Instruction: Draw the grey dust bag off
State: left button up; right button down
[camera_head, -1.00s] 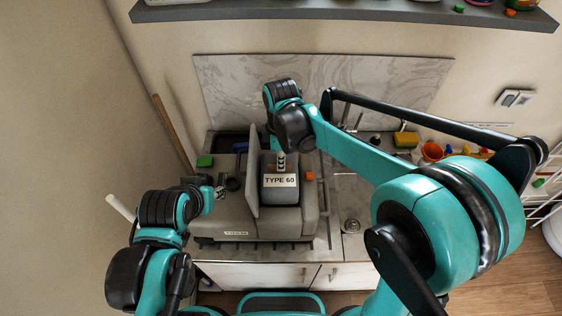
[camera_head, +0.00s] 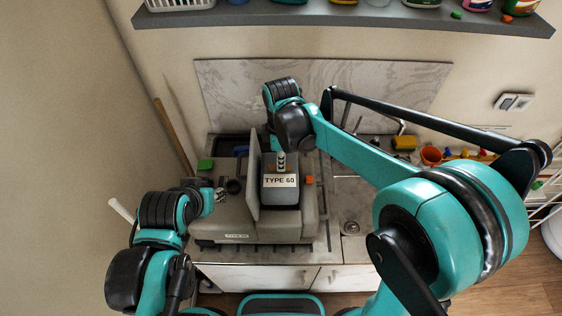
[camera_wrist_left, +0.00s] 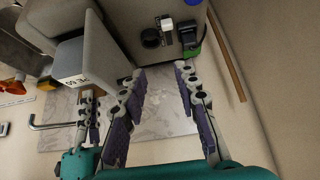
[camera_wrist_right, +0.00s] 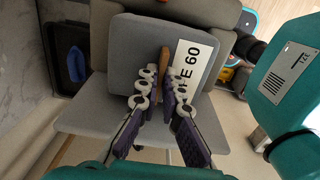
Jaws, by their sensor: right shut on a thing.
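The grey dust bag (camera_head: 281,194), a boxy bag labelled TYPE 60, sits in the open compartment of a grey machine (camera_head: 228,224) beside its upright lid (camera_head: 253,185). In the right wrist view the bag (camera_wrist_right: 140,52) shows a brown tab on top. My right gripper (camera_head: 280,168) is above the bag, and in its wrist view the gripper (camera_wrist_right: 162,85) is shut on that tab.
The machine stands on a counter (camera_head: 350,212). An orange block (camera_head: 309,180) sits right of the bag. A shelf (camera_head: 350,18) hangs above.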

jog(key=shift+r+p, duration=1.45)
jog(key=shift+r, duration=0.9)
jog(key=shift+f, duration=0.1)
